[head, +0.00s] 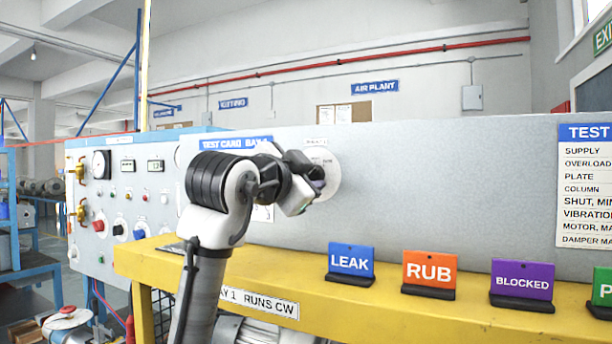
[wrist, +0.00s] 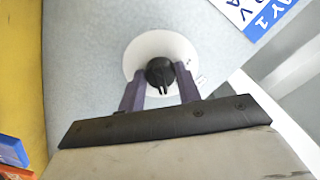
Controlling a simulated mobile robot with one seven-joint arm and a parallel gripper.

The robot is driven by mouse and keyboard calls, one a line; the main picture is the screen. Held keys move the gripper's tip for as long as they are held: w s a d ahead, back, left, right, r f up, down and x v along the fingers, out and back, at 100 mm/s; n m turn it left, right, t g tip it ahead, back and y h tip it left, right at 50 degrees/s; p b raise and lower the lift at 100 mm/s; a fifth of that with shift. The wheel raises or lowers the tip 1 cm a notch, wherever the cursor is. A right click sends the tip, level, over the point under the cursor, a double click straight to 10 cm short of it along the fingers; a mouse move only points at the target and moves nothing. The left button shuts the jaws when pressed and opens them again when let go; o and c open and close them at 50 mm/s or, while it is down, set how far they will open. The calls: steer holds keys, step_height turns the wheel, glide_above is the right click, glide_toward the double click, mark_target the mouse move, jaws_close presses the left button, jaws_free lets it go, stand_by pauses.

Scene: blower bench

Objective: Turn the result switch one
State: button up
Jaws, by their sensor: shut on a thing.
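The result switch is a black knob (wrist: 160,74) on a round white plate (wrist: 150,48) fixed to the grey panel. The plate also shows in the head view (head: 326,172), partly behind my arm's end. My gripper (wrist: 160,85) is at the knob, with one purple finger on each side, shut on it. The knob's pointer and the plate's markings are too small or covered to read.
A yellow beam (head: 400,300) runs below the panel. It carries a blue LEAK sign (head: 351,261), an orange RUB sign (head: 430,270) and a purple BLOCKED sign (head: 522,282). A control panel (head: 125,195) with gauges stands at left.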

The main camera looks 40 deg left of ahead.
stand_by(0.4)
steer(key=o, duration=1)
steer(key=shift+c, duration=0.2)
steer(key=b+v, duration=0.5)
steer(key=v, duration=0.9)
steer(key=shift+a, duration=0.1)
